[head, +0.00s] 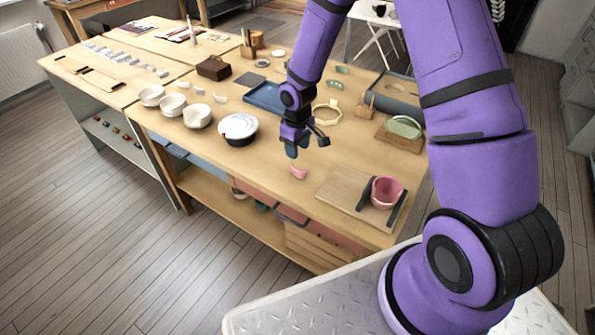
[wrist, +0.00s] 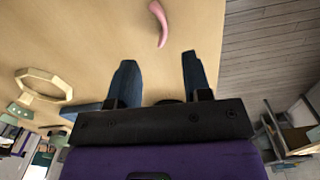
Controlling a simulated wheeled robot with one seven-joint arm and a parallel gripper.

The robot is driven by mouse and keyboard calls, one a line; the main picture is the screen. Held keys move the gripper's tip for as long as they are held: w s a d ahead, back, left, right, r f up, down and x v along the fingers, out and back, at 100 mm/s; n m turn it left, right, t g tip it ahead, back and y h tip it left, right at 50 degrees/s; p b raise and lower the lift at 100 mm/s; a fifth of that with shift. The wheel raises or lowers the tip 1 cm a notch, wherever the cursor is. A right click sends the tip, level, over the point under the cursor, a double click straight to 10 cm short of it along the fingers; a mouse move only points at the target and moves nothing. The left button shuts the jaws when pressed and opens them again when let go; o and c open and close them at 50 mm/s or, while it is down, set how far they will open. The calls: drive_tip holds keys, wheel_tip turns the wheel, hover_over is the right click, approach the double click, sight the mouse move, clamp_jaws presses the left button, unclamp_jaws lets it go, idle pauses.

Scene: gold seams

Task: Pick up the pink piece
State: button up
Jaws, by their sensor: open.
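The pink piece (head: 299,172) is a small curved shard lying on the wooden table near its front edge. In the wrist view the pink piece (wrist: 159,23) shows as a thin curved sliver, ahead of the fingertips and between their lines. My gripper (head: 306,147) is just above and behind the pink piece in the head view, apart from it. In the wrist view my gripper (wrist: 158,60) has its two dark blue fingers spread wide with nothing between them.
A pink bowl (head: 386,191) stands between dark bars on a wooden board (head: 340,188) to the right. A white round dish (head: 238,128) and white bowls (head: 196,116) stand to the left. A cream ring (head: 327,113) and blue tray (head: 264,97) lie behind. The table around the piece is clear.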

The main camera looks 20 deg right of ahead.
sight(297, 172)
drive_tip(key=shift+a+f, duration=0.15)
drive_tip(key=shift+f, duration=4.4)
clamp_jaws()
